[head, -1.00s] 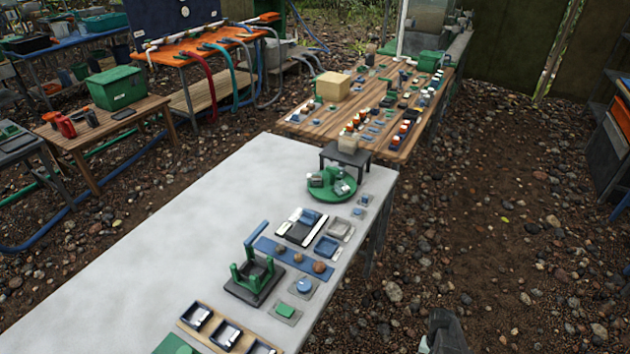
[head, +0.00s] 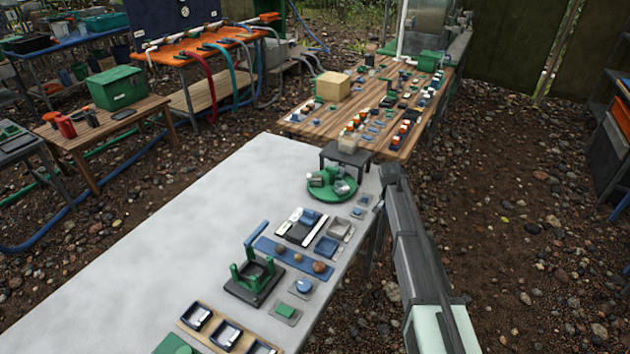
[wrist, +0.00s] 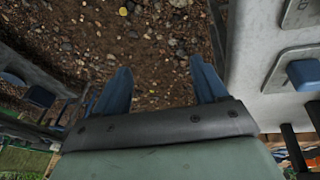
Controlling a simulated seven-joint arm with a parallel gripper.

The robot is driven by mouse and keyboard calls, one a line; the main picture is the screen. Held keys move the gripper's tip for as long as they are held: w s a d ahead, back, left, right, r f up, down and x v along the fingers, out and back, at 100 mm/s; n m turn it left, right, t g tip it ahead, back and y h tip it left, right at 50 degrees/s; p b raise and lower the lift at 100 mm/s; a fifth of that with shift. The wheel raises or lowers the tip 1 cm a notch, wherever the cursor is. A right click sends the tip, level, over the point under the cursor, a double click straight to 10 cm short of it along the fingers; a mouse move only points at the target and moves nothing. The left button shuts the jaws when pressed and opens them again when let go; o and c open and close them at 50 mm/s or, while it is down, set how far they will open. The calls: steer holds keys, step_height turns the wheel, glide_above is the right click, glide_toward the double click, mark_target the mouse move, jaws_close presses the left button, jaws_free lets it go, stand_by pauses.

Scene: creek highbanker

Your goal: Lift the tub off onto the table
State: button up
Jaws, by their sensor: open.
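A small pale, translucent tub (head: 348,143) sits on top of a low black stand (head: 357,157) at the far end of the grey-white table (head: 180,235). My gripper (wrist: 160,78) is open and empty, with its two blue fingers spread apart over gravel in the wrist view. In the head view my arm reaches up along the right side of the table, its far end near the table's far right corner, to the right of the stand and apart from the tub. The fingers cannot be made out there. The tub is not visible in the wrist view.
A green round tray (head: 331,188) with small items stands just in front of the stand. Blue, grey and green parts line the table's right edge. A crowded wooden table (head: 390,100) lies beyond. The table's left part is bare.

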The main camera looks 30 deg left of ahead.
steer(key=shift+m+t, duration=0.4)
steer(key=w+a+r, duration=0.1)
steer(key=a+r, duration=0.1)
steer(key=w+a+r, duration=0.1)
steer(key=a+r, duration=0.2)
steer(key=w+a+r, duration=0.1)
steer(key=a+r, duration=0.1)
steer(key=shift+w+a+r, duration=0.15)
steer(key=shift+r, duration=0.05)
steer(key=w+a+r+m+y, duration=0.1)
steer(key=a+r+m, duration=0.1)
steer(key=a+r, duration=0.55)
step_height(320, 180, up, 3)
steer(key=m+g+y, duration=0.1)
steer(key=m+g, duration=0.3)
steer(key=m, duration=0.4)
glide_above(315, 174)
steer(key=s, duration=0.1)
steer(key=f, duration=0.7)
steer(key=shift+d+f, duration=0.3)
steer(key=shift+f, duration=0.1)
steer(key=shift+s+d+f, duration=0.1)
steer(key=shift+s+f, duration=0.05)
steer(key=shift+f, duration=1.2)
steer(key=shift+s+f, duration=0.1)
steer(key=shift+f, duration=1.2)
steer(key=shift+c, duration=0.4)
steer(key=c, duration=1.1)
